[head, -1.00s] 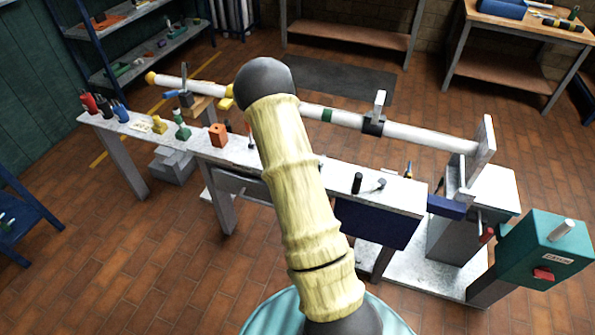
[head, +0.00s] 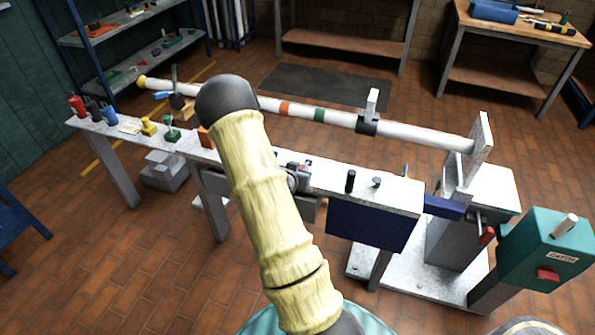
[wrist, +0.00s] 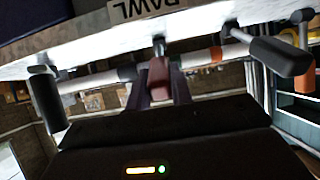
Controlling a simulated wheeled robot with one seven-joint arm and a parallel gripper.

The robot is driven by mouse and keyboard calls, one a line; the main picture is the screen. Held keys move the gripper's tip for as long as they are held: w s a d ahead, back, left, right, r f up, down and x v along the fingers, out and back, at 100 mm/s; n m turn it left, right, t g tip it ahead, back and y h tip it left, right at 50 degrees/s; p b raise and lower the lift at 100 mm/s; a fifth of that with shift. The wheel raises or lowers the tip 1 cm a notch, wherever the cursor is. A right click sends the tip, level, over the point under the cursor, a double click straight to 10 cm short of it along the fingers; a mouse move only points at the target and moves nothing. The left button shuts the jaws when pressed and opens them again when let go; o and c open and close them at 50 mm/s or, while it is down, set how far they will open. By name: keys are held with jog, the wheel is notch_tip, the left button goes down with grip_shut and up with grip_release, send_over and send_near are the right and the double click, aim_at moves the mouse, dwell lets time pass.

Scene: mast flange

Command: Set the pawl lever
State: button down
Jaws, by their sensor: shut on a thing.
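The pawl lever, with a dark red grip (wrist: 159,76), stands just below a plate reading PAWL (wrist: 140,8) in the wrist view, which shows it upside down. My gripper (wrist: 161,90) is shut on this grip, with a dark finger on each side. In the head view, a small red and dark part (head: 305,166) shows at the bench edge beside my arm. My arm hides most of that spot, so the lever's angle is unclear there.
A long white mast (head: 420,136) with coloured bands runs behind the narrow bench (head: 395,190). A teal box (head: 545,245) with a red button stands at the right. Brown floor in front is open.

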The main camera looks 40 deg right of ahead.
jog(key=shift+s+f, duration=0.1)
jog(key=shift+f, duration=0.1)
jog(key=c, duration=1.2)
grip_release()
jog(key=shift+c, duration=0.2)
jog(key=shift+r, duration=0.1)
jog(key=p+v, duration=0.4)
jog(key=v, duration=1.1)
jog(key=shift+r, duration=0.2)
jog(key=shift+w+a+p, duration=0.1)
jog(key=shift+w+p, duration=0.15)
jog(key=shift+p, duration=0.35)
jog(key=p, duration=0.2)
jog(key=shift+s+a+r+p, duration=0.1)
jog(key=shift+a+r+p, duration=0.1)
jog(key=shift+p, duration=0.15)
jog(key=shift+a+p, duration=0.1)
jog(key=shift+p, duration=0.35)
jog(key=p, duration=0.4)
jog(key=shift+s+a+r, duration=0.25)
jog(key=shift+s+a, duration=0.1)
